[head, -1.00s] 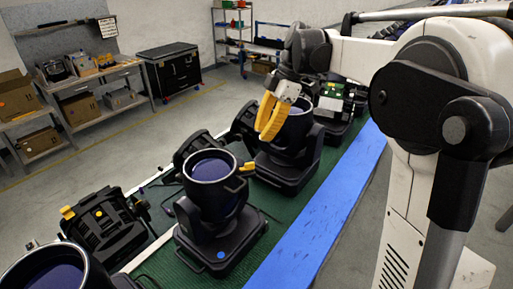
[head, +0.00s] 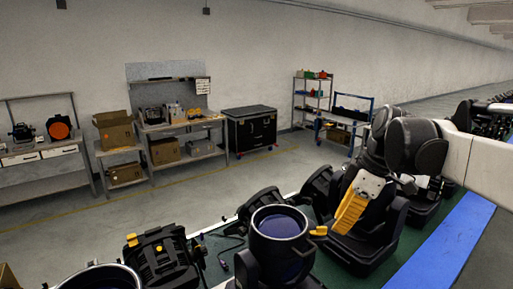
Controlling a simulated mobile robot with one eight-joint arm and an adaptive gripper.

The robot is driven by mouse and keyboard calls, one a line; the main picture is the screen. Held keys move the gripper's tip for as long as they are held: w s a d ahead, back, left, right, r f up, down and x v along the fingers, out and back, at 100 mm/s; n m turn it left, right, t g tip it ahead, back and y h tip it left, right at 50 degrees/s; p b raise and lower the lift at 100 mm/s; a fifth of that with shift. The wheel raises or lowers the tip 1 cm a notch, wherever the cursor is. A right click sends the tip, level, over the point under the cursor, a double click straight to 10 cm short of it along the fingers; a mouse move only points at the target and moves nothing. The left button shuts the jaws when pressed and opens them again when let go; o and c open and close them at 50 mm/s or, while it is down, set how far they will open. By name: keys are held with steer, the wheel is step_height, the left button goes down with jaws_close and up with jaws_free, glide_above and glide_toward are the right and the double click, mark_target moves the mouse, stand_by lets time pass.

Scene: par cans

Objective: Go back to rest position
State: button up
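My gripper (head: 350,212) has yellow fingers and points down over the row of black par cans on the green belt. The fingers overlap in this view, so I cannot see a gap between them. The nearest upright par can (head: 281,228) has a dark blue lens facing up and a yellow tab on its right side; the gripper is to its right. Another par can (head: 100,278) is cut off at the bottom left. Black par can parts behind the gripper are partly hidden by it and my arm.
The green belt has a blue edge strip (head: 447,243) on the right. A black unit with yellow tabs (head: 164,258) lies at the belt's left side. Workbenches, a black case (head: 250,129) and a shelf (head: 312,100) stand along the back wall. The grey floor between is clear.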

steer(key=s+f+m+t+h+b, duration=0.1)
steer(key=s+f+m+b, duration=0.3)
steer(key=f, duration=0.4)
steer(key=s+a+f+m+t+h+b, duration=0.1)
steer(key=s+f+m+t+b, duration=0.1)
steer(key=s+f+m+b, duration=0.2)
steer(key=s+a+f+m+t+h+b, duration=0.1)
steer(key=s+f+m+b, duration=0.4)
steer(key=f, duration=0.8)
steer(key=s+t+b, duration=0.1)
steer(key=s, duration=0.2)
steer(key=shift+s+a+t, duration=0.15)
steer(key=shift+s+t, duration=0.1)
steer(key=shift+t, duration=0.05)
